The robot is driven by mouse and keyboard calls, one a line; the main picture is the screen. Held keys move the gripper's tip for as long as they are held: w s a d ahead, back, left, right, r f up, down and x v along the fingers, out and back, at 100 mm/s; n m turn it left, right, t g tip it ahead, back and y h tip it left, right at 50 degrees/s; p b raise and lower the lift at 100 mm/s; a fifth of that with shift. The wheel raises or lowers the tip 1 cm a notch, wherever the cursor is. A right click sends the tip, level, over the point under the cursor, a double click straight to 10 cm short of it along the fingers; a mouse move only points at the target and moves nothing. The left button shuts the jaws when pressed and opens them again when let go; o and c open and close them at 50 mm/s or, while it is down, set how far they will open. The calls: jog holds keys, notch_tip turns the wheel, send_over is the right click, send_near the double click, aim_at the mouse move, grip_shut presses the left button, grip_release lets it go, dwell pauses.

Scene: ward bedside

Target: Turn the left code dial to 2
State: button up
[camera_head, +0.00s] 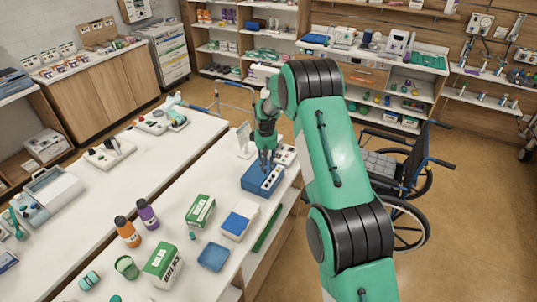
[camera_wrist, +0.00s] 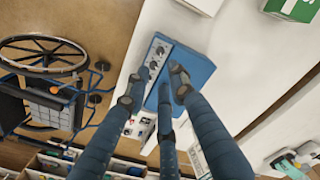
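A blue box (camera_head: 256,180) stands on the white counter, with a pale panel of small round dials (camera_head: 270,178) along its right side. In the wrist view the blue box (camera_wrist: 190,66) lies beyond my fingertips, and several dark dials (camera_wrist: 154,64) show on its panel. The dial numbers are too small to read. My gripper (camera_head: 267,160) points down at the far end of the box. In the wrist view its three fingers (camera_wrist: 158,88) are spread apart with nothing between them. They overlap the box and its panel in the picture; I cannot tell whether they touch. The fingers hide part of the panel.
A white-and-blue container (camera_head: 239,219), a green-and-white carton (camera_head: 200,210) and a blue tray (camera_head: 213,257) stand nearer on the white counter (camera_head: 170,206). A white device (camera_head: 245,141) is close behind the gripper. A wheelchair (camera_head: 400,185) stands on the floor to the right.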

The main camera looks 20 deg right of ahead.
jog(key=s+a+r+n+t+b, duration=0.1)
jog(key=s+a+r+n+b, duration=0.1)
jog(key=s+r+n+b, duration=0.6)
jog(key=shift+s+a+r+n+t+b, duration=0.3)
jog(key=shift+s+r+n, duration=1.1)
jog(key=shift+r+n, duration=2.35)
jog(key=shift+d+r+m, duration=0.1)
jog(key=shift+r+m, duration=0.35)
jog(key=shift+c, duration=0.2)
jog(key=w+d+f+m+g+p, duration=0.1)
jog(key=w+f+m+p, duration=0.1)
jog(key=w+f+m, duration=0.3)
jog(key=w+d+f+m+g+y+p, duration=0.1)
jog(key=w+d+f+m+p, duration=0.1)
jog(key=w+f+m, duration=0.4)
notch_tip(320, 180, down, 4)
jog(key=m, duration=0.4)
jog(key=shift+w+d+p, duration=0.25)
jog(key=shift+d+p, duration=0.05)
jog(key=shift+p, duration=0.1)
